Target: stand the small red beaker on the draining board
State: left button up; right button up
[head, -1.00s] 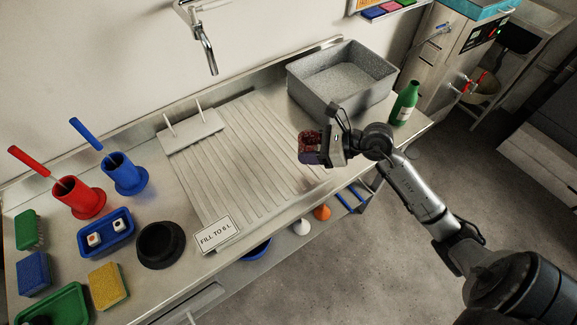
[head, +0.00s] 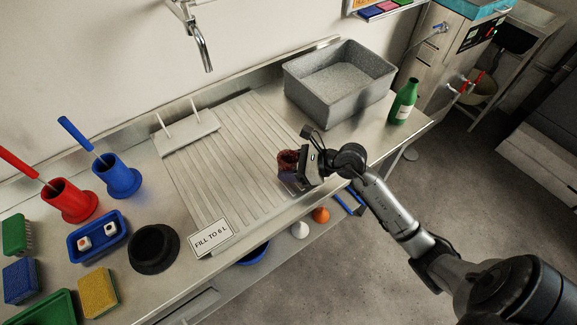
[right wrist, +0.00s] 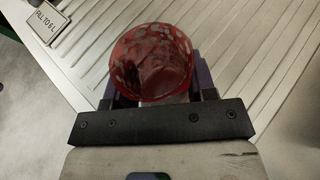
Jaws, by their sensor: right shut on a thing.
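The small red beaker (head: 289,160) is dark red and speckled, and it sits between the fingers of my right gripper (head: 292,177). In the right wrist view the beaker (right wrist: 151,62) shows its round open mouth, with the purple fingers on both sides of it. The draining board (head: 240,150) is a ribbed light panel on the counter. The gripper and beaker are over its right front part in the head view; I cannot tell whether the beaker touches it. My left gripper is not in view.
A grey basin (head: 340,100) and a green bottle (head: 403,102) stand at the back right. A white rack (head: 186,134) with two pegs lies at the board's back left. A "FILL TO 6 L" sign (head: 211,239) stands at its front corner. A black round item (head: 153,249) lies left of it.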

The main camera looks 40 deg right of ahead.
jog(key=shift+d, duration=0.1)
jog(key=o, duration=1)
jog(key=shift+r, duration=0.1)
jog(key=shift+s+d+r, duration=0.1)
jog(key=shift+s, duration=0.05)
jog(key=p+v, duration=0.2)
jog(key=v, duration=0.9)
jog(key=shift+s+d, duration=0.2)
